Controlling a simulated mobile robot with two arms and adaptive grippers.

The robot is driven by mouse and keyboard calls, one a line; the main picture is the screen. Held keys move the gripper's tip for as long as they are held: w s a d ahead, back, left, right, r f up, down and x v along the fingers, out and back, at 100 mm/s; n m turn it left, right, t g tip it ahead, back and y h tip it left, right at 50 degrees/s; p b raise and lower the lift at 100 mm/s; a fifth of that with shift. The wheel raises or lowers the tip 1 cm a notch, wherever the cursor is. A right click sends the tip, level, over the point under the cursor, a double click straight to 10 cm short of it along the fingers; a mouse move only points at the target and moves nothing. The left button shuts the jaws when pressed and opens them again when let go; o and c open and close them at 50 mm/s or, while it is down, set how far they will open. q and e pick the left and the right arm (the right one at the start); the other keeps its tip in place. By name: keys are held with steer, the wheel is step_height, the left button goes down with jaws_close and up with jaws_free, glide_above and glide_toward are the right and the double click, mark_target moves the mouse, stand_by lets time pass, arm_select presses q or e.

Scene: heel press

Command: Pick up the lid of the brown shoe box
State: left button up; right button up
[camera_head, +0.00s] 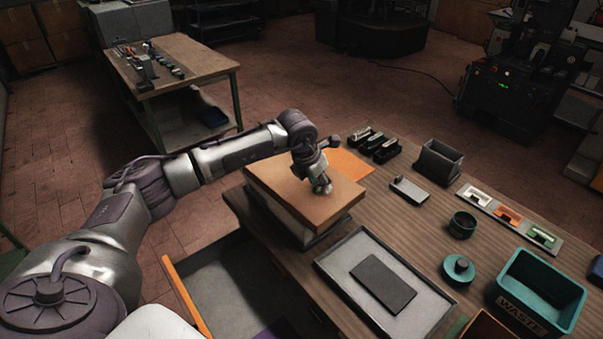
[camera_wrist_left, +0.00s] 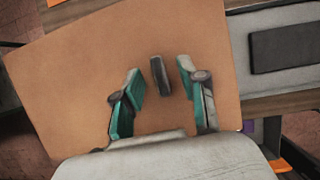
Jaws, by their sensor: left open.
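The brown shoe box lid (camera_head: 296,184) lies on the shoe box (camera_head: 285,215), at the left part of the wooden workbench. My left gripper (camera_head: 322,186) is over the lid's top, pointing down. In the left wrist view the lid (camera_wrist_left: 85,75) fills most of the picture. There my left gripper (camera_wrist_left: 160,85) shows its teal-padded fingers spread apart over the lid. A small dark raised piece (camera_wrist_left: 160,77) shows between the fingertips; whether the fingers touch it I cannot tell. My right gripper is in neither view.
A grey tray (camera_head: 335,262) with a dark flat block (camera_head: 383,284) lies right of the box. A teal waste bin (camera_head: 540,290), a round dark cup (camera_head: 462,224) and an open dark box (camera_head: 439,161) stand further right. An open drawer (camera_head: 225,290) is below the front edge.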

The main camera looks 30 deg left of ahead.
arm_select(q)
jaws_close()
stand_by(0.4)
